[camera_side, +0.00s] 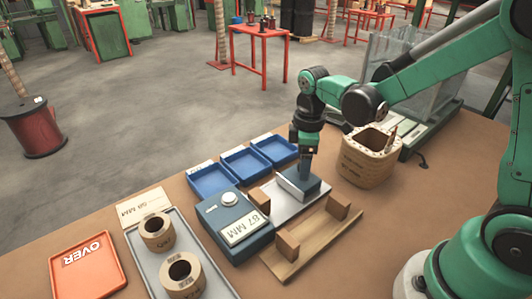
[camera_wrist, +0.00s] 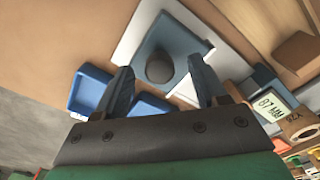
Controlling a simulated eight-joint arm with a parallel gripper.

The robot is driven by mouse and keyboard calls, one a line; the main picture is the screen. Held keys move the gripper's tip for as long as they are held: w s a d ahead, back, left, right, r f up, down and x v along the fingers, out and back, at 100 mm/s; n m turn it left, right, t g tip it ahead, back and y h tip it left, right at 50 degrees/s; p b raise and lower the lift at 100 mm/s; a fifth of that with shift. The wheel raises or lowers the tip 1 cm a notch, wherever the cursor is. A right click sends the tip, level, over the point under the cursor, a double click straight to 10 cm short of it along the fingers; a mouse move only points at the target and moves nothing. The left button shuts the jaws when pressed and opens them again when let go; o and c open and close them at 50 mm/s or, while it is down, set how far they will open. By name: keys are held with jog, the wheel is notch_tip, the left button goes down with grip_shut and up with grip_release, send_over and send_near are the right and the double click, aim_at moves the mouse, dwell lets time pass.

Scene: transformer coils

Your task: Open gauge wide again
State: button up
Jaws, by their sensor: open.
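The gauge has a dark blue box (camera_side: 235,225) with a white "87 MM" display and a round dial. Beside it a pale plate (camera_side: 268,215) carries a blue-grey block (camera_side: 300,187). In the wrist view this block (camera_wrist: 178,42) has a dark round knob (camera_wrist: 160,67) on top. My gripper (camera_side: 305,172) is low over the block in the side view. In the wrist view my gripper's (camera_wrist: 160,66) fingers are open, one on each side of the knob, with gaps visible. The display also shows in the wrist view (camera_wrist: 272,104).
A wooden stand with upright blocks (camera_side: 310,245) lies in front of the gauge. Blue bins (camera_side: 212,180) are behind it. A large tan coil (camera_side: 368,160) stands right. A grey tray (camera_side: 152,262) holds two coils; an orange "OVER" tray (camera_side: 88,270) is far left.

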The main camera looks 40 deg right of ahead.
jog(key=shift+r, duration=2.75)
jog(key=shift+s+a+r+m+t, duration=0.1)
jog(key=shift+s+r+m+t, duration=0.2)
jog(key=shift+r+m, duration=0.1)
jog(key=s+m+t, duration=0.1)
jog(key=m+t, duration=0.1)
jog(key=s+a+r+m+t, duration=0.1)
jog(key=s+m+t, duration=0.1)
jog(key=m, duration=0.1)
jog(key=s+r+m+t, duration=0.1)
jog(key=s+m+t, duration=0.1)
jog(key=m, duration=0.1)
jog(key=shift+s+a+r+t, duration=0.1)
jog(key=shift+a+r+t, duration=0.05)
jog(key=shift+a+t, duration=0.15)
